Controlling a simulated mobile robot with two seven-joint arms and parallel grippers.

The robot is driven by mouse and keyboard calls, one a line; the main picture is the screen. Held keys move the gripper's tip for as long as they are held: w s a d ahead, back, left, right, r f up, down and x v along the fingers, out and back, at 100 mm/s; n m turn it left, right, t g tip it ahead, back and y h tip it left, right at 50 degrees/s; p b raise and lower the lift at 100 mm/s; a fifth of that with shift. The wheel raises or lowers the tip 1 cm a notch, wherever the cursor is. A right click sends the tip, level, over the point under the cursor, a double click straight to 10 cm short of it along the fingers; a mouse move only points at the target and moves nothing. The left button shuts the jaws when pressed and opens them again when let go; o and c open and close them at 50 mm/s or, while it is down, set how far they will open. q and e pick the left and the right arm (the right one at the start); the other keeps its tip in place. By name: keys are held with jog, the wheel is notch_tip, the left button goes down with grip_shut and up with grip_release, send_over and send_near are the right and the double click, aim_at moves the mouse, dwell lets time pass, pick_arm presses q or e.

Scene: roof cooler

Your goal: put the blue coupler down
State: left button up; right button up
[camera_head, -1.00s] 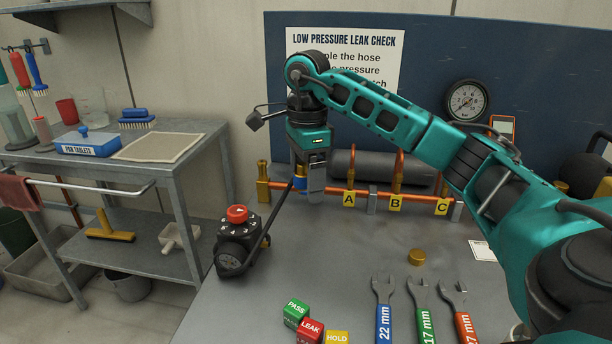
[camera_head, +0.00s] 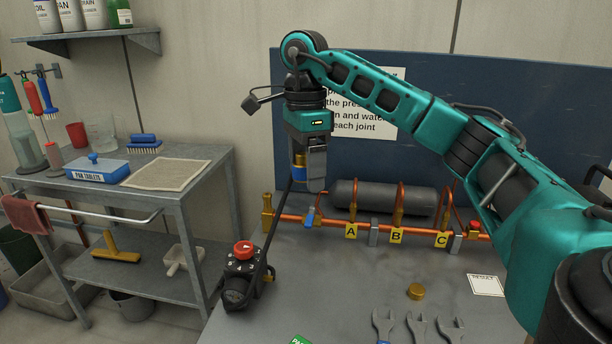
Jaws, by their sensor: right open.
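The blue coupler (camera_head: 299,173), a blue band with brass above it, is at the jaws of my right gripper (camera_head: 308,182). That gripper is open and points down, with a grey finger right of the coupler. Whether the coupler touches either finger is hard to tell. The coupler appears above the left end of the copper pipe manifold (camera_head: 325,223). A thin black hose (camera_head: 277,215) runs from it down to a black device with a red knob (camera_head: 240,276). My left gripper is not in view.
Tags A, B and C mark the manifold, with a blue handle (camera_head: 309,216) at its left. A brass cap (camera_head: 416,291) and wrenches (camera_head: 383,326) lie on the grey bench (camera_head: 320,290). Bench between device and cap is mostly clear. A metal cart (camera_head: 190,205) stands left.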

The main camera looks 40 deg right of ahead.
jog(key=r, duration=0.1)
jog(key=d+r, duration=0.1)
jog(key=shift+w+d+r+m, duration=0.2)
jog(key=shift+r+m, duration=0.1)
jog(key=shift+r, duration=0.05)
jog(key=c, duration=1.8)
jog(key=shift+c, duration=0.2)
jog(key=shift+a+f+n, duration=0.35)
jog(key=shift+a+n, duration=0.05)
jog(key=shift+n, duration=0.2)
jog(key=s+a+f+n+p, duration=0.1)
jog(key=s+a+f+n, duration=0.1)
jog(key=a+f+n, duration=0.4)
jog(key=s+a+f+n+p, duration=0.1)
jog(key=s+a+f+n, duration=0.2)
jog(key=a+f+n, duration=0.4)
jog(key=a+n, duration=0.5)
jog(key=n, duration=0.3)
jog(key=shift+a+t, duration=0.3)
